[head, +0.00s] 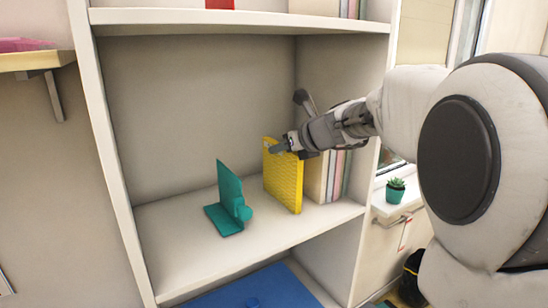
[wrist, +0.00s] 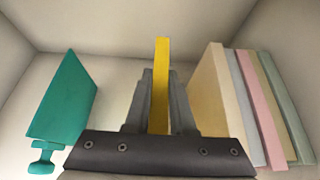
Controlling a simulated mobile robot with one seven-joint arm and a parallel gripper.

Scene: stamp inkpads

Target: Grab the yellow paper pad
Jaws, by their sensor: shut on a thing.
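The yellow paper pad (head: 284,180) stands upright on the white shelf, to the right of a teal bookend. My gripper (head: 280,147) reaches in from the right and is shut on the pad's upper part. In the wrist view the pad (wrist: 162,80) appears as a thin yellow slab between my two fingers (wrist: 160,100), one on each side of it. In the head view the pad's lower edge is at or very near the shelf surface; I cannot tell whether it touches.
The teal bookend (head: 230,198) stands to the left, with free shelf between it and the pad; it also shows in the wrist view (wrist: 65,105). Several pale books (wrist: 255,105) stand close on the right. The shelf's side walls and upper board (head: 240,22) enclose the space.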

